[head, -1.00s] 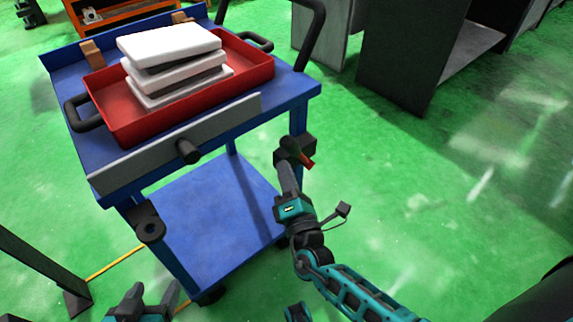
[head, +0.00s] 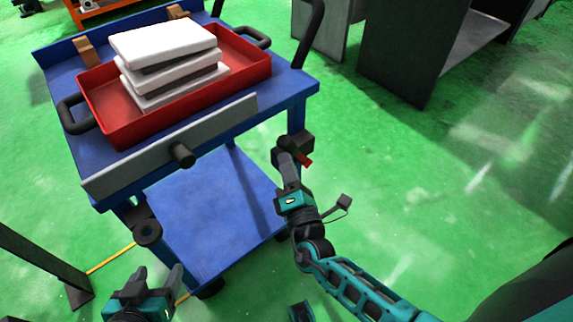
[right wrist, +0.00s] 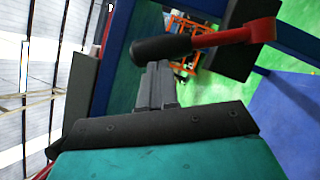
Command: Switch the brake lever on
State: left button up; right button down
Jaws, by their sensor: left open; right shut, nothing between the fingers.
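The brake lever (head: 306,160) shows as a small red piece by the cart's right front leg. In the right wrist view the lever (right wrist: 238,35) has a red arm and a black grip (right wrist: 162,48) pointing left. My right gripper (head: 286,158) is shut and empty at the lever, hiding much of it in the head view. In the right wrist view my right gripper (right wrist: 156,65) has its fingertips right at the underside of the black grip; I cannot tell whether they touch. My left gripper (head: 152,275) is open and empty at the lower left.
The blue cart (head: 215,215) carries a red tray (head: 240,75) with several stacked white slabs (head: 165,45). A dark block (head: 300,142) sits at the lever's mount. A black round bracket (head: 147,232) is on the left front leg.

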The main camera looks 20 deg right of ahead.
jog(key=shift+w+d+r+m+g+h+p, duration=0.2)
jog(key=shift+d+r+m+g+p, duration=0.15)
jog(key=shift+d+r+m, duration=0.2)
jog(key=shift+w+d+r+m+g+h+p, duration=0.15)
jog(key=shift+d+r+m+g+p, duration=0.2)
jog(key=shift+m, duration=0.3)
pick_arm(q)
jog(key=shift+s+a+r+p, duration=0.15)
jog(key=shift+a+r+p, duration=0.05)
jog(key=shift+r+p, duration=0.9)
jog(key=shift+s+a+r+p, duration=0.1)
jog(key=shift+a+r+p, duration=0.05)
jog(key=shift+r+p, duration=0.9)
pick_arm(e)
jog(key=w+d+r+m+g, duration=0.1)
jog(key=w+d+m+g, duration=0.2)
jog(key=d+m, duration=0.4)
jog(key=shift+w+d+r, duration=0.25)
jog(key=shift+d+r, duration=0.1)
jog(key=shift+d, duration=1.05)
pick_arm(q)
jog(key=shift+w+a+r, duration=0.15)
jog(key=shift+r, duration=0.1)
pick_arm(e)
jog(key=shift+d+r+m, duration=0.1)
jog(key=shift+d+m, duration=0.05)
jog(key=shift+m, duration=0.15)
